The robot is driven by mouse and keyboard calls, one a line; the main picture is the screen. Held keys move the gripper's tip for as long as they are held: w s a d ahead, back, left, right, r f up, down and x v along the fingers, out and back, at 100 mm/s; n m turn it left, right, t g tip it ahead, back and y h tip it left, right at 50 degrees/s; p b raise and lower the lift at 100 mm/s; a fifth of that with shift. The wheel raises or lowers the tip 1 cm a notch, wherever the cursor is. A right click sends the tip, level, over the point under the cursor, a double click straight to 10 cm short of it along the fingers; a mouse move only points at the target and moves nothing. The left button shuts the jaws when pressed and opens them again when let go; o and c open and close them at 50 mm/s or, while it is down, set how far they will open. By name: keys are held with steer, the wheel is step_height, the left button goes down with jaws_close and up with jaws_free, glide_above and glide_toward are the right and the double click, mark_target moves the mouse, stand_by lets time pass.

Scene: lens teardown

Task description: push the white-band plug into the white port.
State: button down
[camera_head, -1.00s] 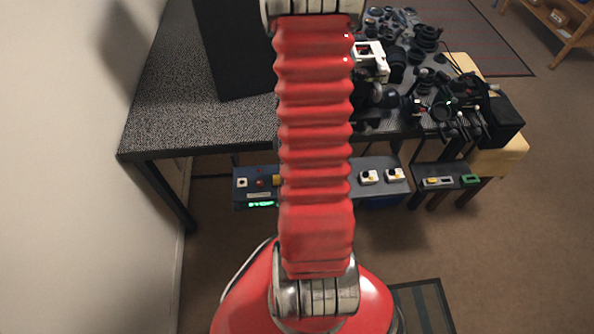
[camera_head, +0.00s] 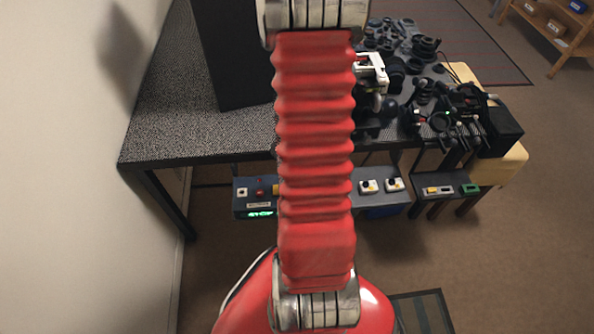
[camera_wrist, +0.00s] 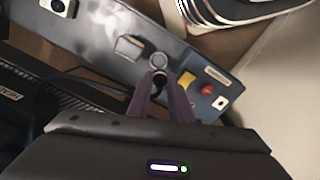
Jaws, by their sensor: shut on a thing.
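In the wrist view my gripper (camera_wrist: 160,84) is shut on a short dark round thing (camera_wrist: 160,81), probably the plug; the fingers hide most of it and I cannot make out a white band. It is over the blue-grey panel. A pale grey ring (camera_wrist: 158,61) shows just beyond the tips; I cannot tell whether it is a port or part of the plug. A white square with a dark hole (camera_wrist: 221,102) lies right of the fingers, and also shows on the panel in the head view (camera_head: 242,192). The arm hides the gripper in the head view.
A red button (camera_wrist: 207,89) and a yellow part (camera_wrist: 188,80) are close by the right finger. A pale raised block (camera_wrist: 130,47) stands left of the tips. The table (camera_head: 200,150) overhangs the panel. Its right part is crowded with black parts (camera_head: 425,48).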

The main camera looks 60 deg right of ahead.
steer(key=w+a+r, duration=0.2)
steer(key=w+a, duration=0.9)
steer(key=w, duration=0.2)
steer(key=shift+w+a+r, duration=0.15)
steer(key=shift+a+r, duration=0.1)
steer(key=shift+a, duration=0.05)
steer(key=shift+f, duration=0.1)
steer(key=shift+f, duration=2.8)
steer(key=shift+f, duration=0.55)
steer(key=c, duration=1.5)
jaws_free()
steer(key=shift+c, duration=0.2)
